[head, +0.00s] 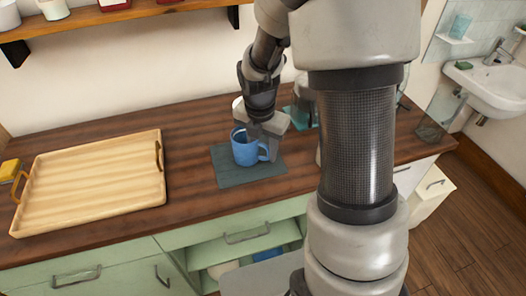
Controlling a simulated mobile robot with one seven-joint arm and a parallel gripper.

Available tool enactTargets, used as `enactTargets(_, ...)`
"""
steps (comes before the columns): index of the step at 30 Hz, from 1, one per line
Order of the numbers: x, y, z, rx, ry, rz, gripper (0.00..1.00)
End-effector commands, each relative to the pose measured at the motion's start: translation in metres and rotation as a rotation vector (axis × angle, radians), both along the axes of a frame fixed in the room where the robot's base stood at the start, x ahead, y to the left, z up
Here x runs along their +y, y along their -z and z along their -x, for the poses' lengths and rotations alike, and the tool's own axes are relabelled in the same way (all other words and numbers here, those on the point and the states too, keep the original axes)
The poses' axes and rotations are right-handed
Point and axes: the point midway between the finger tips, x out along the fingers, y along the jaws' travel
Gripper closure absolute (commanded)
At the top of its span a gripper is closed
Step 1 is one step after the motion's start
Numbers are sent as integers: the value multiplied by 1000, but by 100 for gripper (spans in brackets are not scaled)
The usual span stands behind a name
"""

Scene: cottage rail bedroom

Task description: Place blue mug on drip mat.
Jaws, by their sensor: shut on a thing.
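The blue mug (246,149) is upright at the dark teal drip mat (232,178) on the wooden counter. It appears to stand on the mat or just above it; I cannot tell whether its base touches. My gripper (265,136) comes down from above and is shut on the mug at its right side, near the handle. The fingertips are partly hidden by the mug and the gripper body.
A wooden tray (95,187) with handles lies left of the mat, with a yellow item (10,170) beyond it. A teal item (300,118) is behind my gripper. A shelf (120,17) hangs above. An open drawer (240,246) is below the counter.

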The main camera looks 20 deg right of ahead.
Motion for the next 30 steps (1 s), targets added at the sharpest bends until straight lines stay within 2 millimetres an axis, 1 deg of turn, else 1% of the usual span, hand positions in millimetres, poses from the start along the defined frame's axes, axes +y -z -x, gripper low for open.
enactTargets(1,0,5,0,0,0,0,100)
enactTargets(8,0,5,-1,-2,1,-1,100)
enactTargets(11,0,8,-1,-1,1,0,100)
enactTargets(12,0,9,0,-1,1,-1,62)
enactTargets(14,0,8,0,-1,1,0,52)
enactTargets(15,0,8,0,-1,1,0,45)
enactTargets(24,0,7,0,-1,1,0,45)
enactTargets(27,1,0,-1,-4,1,-1,45)
enactTargets(30,2,-16,1,-5,1,-1,45)
